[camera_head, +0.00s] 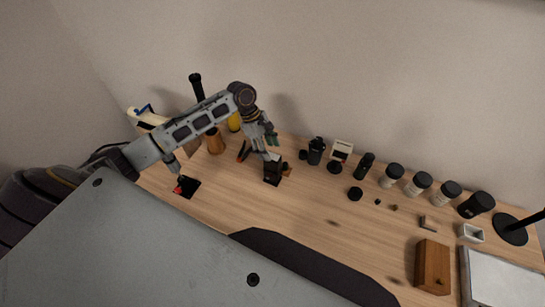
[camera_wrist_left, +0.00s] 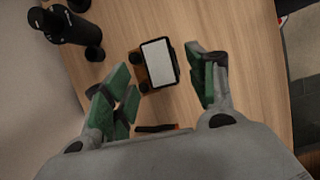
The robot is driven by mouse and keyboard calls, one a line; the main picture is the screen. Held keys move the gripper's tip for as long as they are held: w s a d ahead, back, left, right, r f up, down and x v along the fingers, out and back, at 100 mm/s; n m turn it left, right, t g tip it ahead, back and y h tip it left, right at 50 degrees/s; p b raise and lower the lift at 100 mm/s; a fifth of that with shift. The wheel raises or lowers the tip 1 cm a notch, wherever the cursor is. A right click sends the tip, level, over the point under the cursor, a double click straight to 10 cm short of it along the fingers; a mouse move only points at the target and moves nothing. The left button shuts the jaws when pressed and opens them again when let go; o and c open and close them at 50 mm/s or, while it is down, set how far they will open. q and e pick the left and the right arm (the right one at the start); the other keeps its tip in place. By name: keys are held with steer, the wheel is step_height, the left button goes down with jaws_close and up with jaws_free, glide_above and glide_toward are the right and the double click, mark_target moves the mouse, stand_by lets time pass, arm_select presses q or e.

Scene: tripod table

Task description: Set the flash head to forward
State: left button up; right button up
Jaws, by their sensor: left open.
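The flash shows in the left wrist view as a small dark unit with a white rectangular panel (camera_wrist_left: 158,62) and a brown-orange side. In the head view it appears as a small black block (camera_head: 273,170) on the wooden table, partly hidden by my left gripper (camera_head: 262,142). My left gripper also shows in the left wrist view (camera_wrist_left: 167,78), with green-padded fingers spread apart. The flash lies just beyond and between the fingertips, and the grip is empty. Whether a finger touches it I cannot tell. My right gripper is not in view.
A black optical device (camera_head: 315,150) stands just right of the flash and also shows in the left wrist view (camera_wrist_left: 75,28). Several black-lidded jars (camera_head: 417,184) line the back edge. A wooden box (camera_head: 432,267) sits at front right.

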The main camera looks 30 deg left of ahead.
mark_target(272, 156)
arm_select(q)
steer(key=shift+x, duration=2.55)
steer(key=c, duration=1)
